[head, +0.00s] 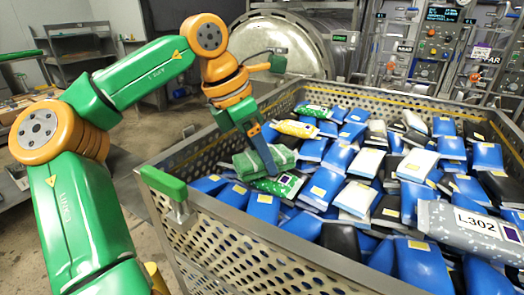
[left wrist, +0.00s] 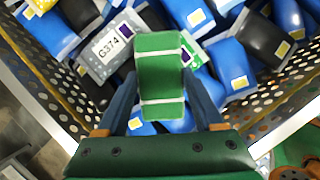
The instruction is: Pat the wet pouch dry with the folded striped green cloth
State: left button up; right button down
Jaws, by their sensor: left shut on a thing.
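The folded green cloth with pale stripes (head: 264,163) is held by my left gripper (head: 264,158), just above or on pouches at the basket's near-left side. In the left wrist view the cloth (left wrist: 161,75) lies between the two fingers (left wrist: 162,95). A grey speckled pouch labelled G314 (left wrist: 108,47) is beside the cloth there, partly hidden by it. Another grey speckled pouch, labelled L302 (head: 470,232), lies at the right of the basket. I cannot tell for sure which pouch is wet, or whether the cloth touches one. My right gripper is not in view.
The perforated metal basket (head: 235,232) is full of blue, black and white pouches. A green-and-white pouch (head: 281,185) lies right by the cloth. The round autoclave door (head: 262,50) and control panels (head: 430,50) stand behind.

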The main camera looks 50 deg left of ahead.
pick_arm(q)
jog(key=shift+f+b, duration=0.45)
jog(key=shift+f, duration=0.05)
dwell(0.8)
jog(key=shift+f, duration=0.1)
dwell(0.8)
notch_tip(320, 180, up, 6)
jog(key=p, duration=0.6)
jog(key=shift+f, duration=0.2)
jog(key=shift+a+r+b, duration=0.1)
jog(key=shift+b, duration=0.3)
jog(key=shift+r, duration=0.65)
